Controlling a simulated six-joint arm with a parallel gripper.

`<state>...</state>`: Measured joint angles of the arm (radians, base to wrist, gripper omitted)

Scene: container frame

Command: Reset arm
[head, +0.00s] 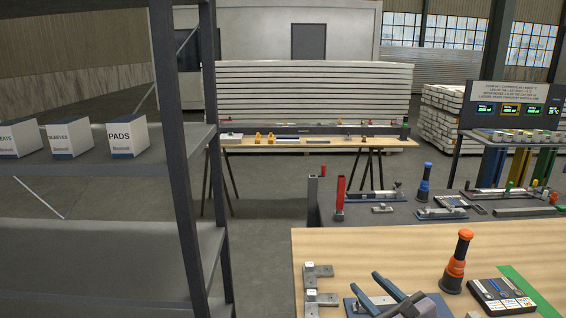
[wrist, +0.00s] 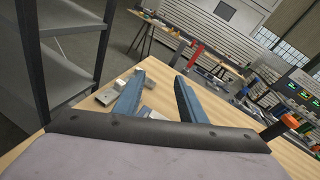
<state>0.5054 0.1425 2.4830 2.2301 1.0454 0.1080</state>
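My gripper (head: 364,281) is low at the bottom of the head view, over the front wooden table (head: 345,245). Its two blue fingers are spread apart with nothing between them. In the wrist view the gripper (wrist: 159,78) also shows as two separate blue fingers, with the table top and some grey parts beyond. A blue plate (head: 352,304) lies under or beside the fingers, partly hidden by them; I cannot tell whether they touch it.
Metal brackets (head: 317,271) lie left of my gripper. An orange-and-black tool (head: 455,262) stands to the right, beside a dark control box (head: 500,297). A grey bench (head: 400,225) with tools stands behind. A tall metal shelf (head: 185,190) rises at left, holding labelled boxes.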

